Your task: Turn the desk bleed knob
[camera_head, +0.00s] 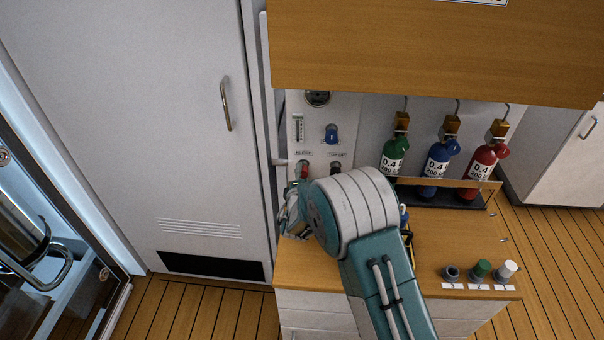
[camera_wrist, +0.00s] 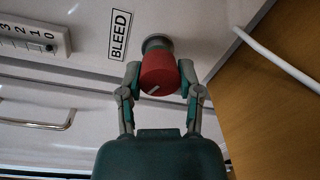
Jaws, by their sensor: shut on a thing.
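The bleed knob (camera_wrist: 159,74) is a red cylinder with a white mark on its face, on the light panel beside the BLEED label (camera_wrist: 120,36) in the wrist view. My gripper (camera_wrist: 160,78) has one finger on each side of the knob and is shut on it. The white mark runs slantwise. In the head view the red knob (camera_head: 304,171) shows partly, under the BLEED label, with my gripper (camera_head: 293,205) at the panel's lower left. My arm hides much of the panel's lower part and the desk there.
A blue knob (camera_head: 331,134) sits higher on the panel. Blue, green and red bottles (camera_head: 437,160) stand in a rack to the right. Small caps (camera_head: 481,269) sit on the desk's (camera_head: 450,235) front right. A wooden cabinet (camera_head: 430,50) overhangs the panel.

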